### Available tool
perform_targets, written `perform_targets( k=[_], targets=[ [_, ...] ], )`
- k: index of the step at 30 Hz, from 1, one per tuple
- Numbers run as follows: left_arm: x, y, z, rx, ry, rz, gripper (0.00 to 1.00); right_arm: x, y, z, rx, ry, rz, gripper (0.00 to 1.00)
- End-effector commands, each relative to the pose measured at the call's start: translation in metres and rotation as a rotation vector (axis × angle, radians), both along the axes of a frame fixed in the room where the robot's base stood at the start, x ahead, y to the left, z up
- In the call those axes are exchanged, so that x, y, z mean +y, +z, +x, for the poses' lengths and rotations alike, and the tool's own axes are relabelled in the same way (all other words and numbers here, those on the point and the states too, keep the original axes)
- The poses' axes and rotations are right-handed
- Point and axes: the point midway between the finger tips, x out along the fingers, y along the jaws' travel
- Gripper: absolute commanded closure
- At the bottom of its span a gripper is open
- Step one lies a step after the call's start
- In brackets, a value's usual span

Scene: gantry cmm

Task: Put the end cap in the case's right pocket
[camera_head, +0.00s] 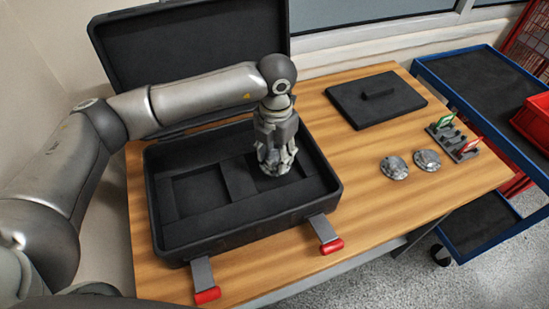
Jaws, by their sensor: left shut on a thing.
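The open black case (240,233) stands on the wooden table, with two square pockets in its dark insert. The left pocket (198,188) looks empty. My left gripper (275,168) points down into the right pocket (252,168). It is shut on a grey metal piece, apparently the end cap, which its fingers mostly hide. I cannot tell whether the piece touches the pocket floor. My right gripper is not in view.
Two round metal parts (394,168) (427,160) lie on the table (375,215) right of the case. Behind them is a black lid with a handle (375,98). A small rack (453,138) holds green and red items. A blue cart (475,85) carries a red bin (535,118).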

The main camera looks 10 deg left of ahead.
Motion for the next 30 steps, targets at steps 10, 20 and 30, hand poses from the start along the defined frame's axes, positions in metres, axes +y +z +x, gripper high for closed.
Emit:
perform_targets(
  k=[10, 20, 30],
  targets=[
    [0.003, -0.034, 0.002, -0.001, 0.0, 0.0, 0.87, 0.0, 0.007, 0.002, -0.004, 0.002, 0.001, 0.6],
    [0.003, -0.037, 0.002, 0.0, 0.001, 0.001, 0.51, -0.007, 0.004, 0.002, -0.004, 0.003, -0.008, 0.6],
    [0.003, -0.037, 0.002, 0.0, 0.001, 0.001, 0.35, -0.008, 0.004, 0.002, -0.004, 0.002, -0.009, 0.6]
  ],
)
